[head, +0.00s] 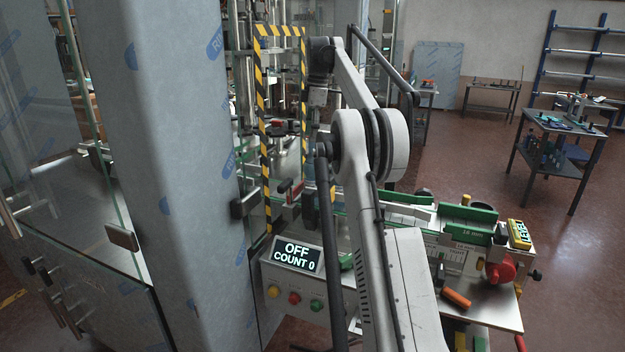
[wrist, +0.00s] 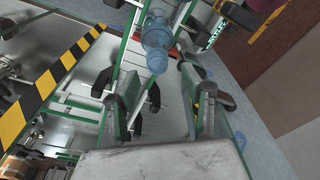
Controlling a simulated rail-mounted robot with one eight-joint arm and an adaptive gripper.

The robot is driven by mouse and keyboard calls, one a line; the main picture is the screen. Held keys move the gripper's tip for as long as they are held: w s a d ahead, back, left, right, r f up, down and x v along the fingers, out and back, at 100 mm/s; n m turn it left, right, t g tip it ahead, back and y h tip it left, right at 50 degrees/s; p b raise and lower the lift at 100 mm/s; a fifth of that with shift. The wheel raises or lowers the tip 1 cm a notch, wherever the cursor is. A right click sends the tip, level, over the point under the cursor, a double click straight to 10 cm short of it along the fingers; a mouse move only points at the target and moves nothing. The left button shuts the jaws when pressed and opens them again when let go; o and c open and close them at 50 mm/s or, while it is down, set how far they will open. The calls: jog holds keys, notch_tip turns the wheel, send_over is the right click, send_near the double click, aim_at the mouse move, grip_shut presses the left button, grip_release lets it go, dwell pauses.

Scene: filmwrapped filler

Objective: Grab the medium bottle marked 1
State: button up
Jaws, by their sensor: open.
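A translucent blue bottle (wrist: 156,42) shows at the top middle of the wrist view, beside green conveyor rails. No number can be read on it, so I cannot tell if it is the one marked 1. My gripper (wrist: 152,84) is open, with one finger at each side of the middle of the wrist view. Nothing is between the fingers, and the bottle appears beyond the fingertips, apart from them. In the head view my arm hides much of the filler, and the bottle cannot be made out clearly.
A yellow-black striped frame (head: 280,31) stands close beside my arm; its stripes (wrist: 52,82) cross the wrist view's left. A control box reads OFF, COUNT 0 (head: 297,255). Green-railed conveyor (head: 468,213) runs right. A tall film-covered column (head: 160,150) blocks the left.

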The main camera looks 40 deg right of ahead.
aim_at(312, 147)
jog(key=f, duration=0.4)
jog(key=shift+d+f, duration=0.3)
jog(key=shift+f, duration=0.5)
jog(key=shift+a, duration=0.1)
grip_shut()
